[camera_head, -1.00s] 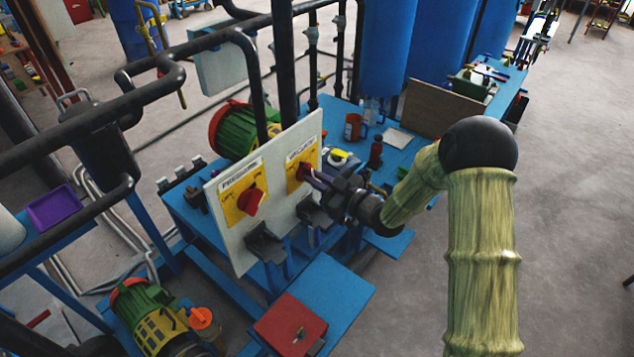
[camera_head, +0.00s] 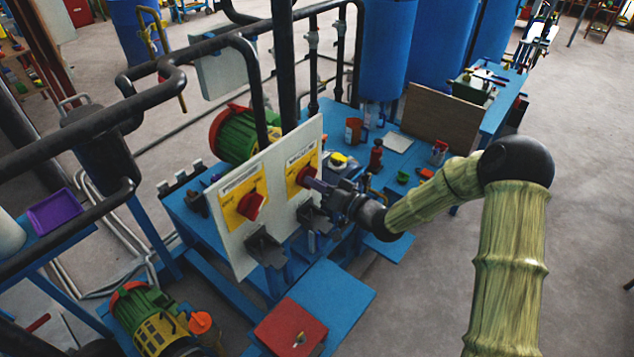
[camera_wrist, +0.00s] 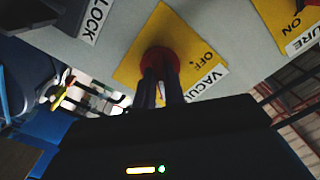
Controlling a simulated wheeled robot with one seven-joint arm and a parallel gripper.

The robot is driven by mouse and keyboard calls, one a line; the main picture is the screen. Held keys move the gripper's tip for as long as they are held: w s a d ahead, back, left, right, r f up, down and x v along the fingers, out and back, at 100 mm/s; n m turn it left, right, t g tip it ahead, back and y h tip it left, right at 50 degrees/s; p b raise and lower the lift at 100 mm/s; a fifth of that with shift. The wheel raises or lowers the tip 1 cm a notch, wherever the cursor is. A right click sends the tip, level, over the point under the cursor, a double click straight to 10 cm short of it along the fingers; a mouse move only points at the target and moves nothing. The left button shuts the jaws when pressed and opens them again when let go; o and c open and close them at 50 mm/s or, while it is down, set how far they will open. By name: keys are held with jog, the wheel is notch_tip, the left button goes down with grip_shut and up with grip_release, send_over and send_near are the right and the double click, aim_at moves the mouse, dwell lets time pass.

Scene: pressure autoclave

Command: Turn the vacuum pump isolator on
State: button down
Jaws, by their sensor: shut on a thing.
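The vacuum isolator is a red knob (camera_head: 306,173) on a yellow plate (camera_head: 299,190) under a white label that reads VACUUM, on the right of an upright pale panel (camera_head: 284,207). In the wrist view the red knob (camera_wrist: 160,64) sits on its yellow plate (camera_wrist: 133,62), where "OFF" can be read. My gripper (camera_head: 314,181) reaches the knob from the right. Its two dark fingers (camera_wrist: 160,82) are closed on the knob, one on each side. The fingers hide part of the knob, so its exact angle is hard to tell.
A second red knob (camera_head: 250,206), labelled pressure, is left of it on the same panel. Dark brackets (camera_head: 266,246) stick out below the knobs. Black pipes (camera_head: 262,90) rise behind the panel. A blue bench (camera_head: 398,158) with bottles stands behind. Open floor lies to the right.

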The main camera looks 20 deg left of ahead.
jog(key=shift+f+m, duration=0.15)
jog(key=shift+m, duration=0.45)
jog(key=c, duration=1.5)
grip_release()
jog(key=b+v, duration=0.3)
jog(key=v, duration=1.4)
jog(key=shift+s+d, duration=0.2)
jog(key=shift+d, duration=0.05)
